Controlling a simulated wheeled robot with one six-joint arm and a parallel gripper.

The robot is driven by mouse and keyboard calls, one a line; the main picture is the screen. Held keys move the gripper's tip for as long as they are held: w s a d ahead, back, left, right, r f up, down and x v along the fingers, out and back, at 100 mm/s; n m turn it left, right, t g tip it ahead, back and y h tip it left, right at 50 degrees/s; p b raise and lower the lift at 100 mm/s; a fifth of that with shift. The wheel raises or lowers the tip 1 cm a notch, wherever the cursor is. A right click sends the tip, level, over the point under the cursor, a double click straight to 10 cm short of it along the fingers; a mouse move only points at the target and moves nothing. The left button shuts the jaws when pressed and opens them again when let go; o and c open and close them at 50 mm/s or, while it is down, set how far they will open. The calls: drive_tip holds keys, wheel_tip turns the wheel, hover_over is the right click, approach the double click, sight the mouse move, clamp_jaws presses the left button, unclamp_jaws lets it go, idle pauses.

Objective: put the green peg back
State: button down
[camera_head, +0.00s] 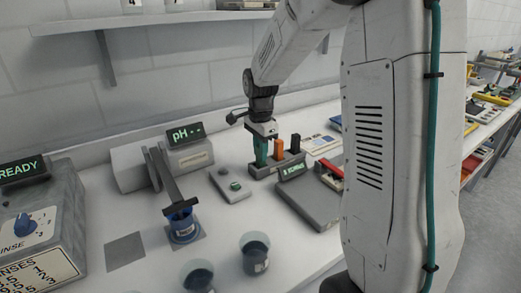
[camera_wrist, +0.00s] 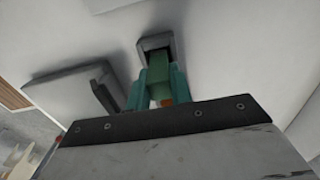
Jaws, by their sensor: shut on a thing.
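The green peg (camera_head: 261,153) stands roughly upright at the left end of a dark peg holder (camera_head: 264,172). My gripper (camera_head: 262,141) is above the holder, pointing down, and shut on the peg's upper part. In the wrist view the green peg (camera_wrist: 159,67) sits between my teal fingers, with its far end at a grey block with a dark square opening (camera_wrist: 155,42). Whether the peg's lower end is inside the holder or just over it, I cannot tell. An orange peg (camera_head: 279,149) and a black peg (camera_head: 295,144) stand to its right in the holder.
A lit sign (camera_head: 293,171) stands at the holder's front. A grey plate with a green button (camera_head: 234,186) lies to the left, and a grey slab with a red part (camera_head: 312,203) to the right.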

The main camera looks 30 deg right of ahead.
drive_tip(key=c, duration=1.3)
unclamp_jaws()
drive_tip(key=shift+f, duration=0.1)
drive_tip(key=shift+o, duration=0.2)
wheel_tip(320, 180, up, 12)
drive_tip(key=s+a+r+n, duration=0.3)
drive_tip(key=s+a+n, duration=0.1)
drive_tip(key=s, duration=0.4)
drive_tip(key=s+a+f+n, duration=0.2)
drive_tip(key=s+n, duration=0.5)
drive_tip(key=s, duration=0.4)
drive_tip(key=s+a+f+n+t, duration=0.1)
drive_tip(key=s+a+n, duration=0.4)
drive_tip(key=s, duration=0.5)
drive_tip(key=shift+s+a+f+n, duration=0.25)
drive_tip(key=shift+s+f+n, duration=0.15)
drive_tip(key=shift+n, duration=0.6)
drive_tip(key=shift+w, duration=0.1)
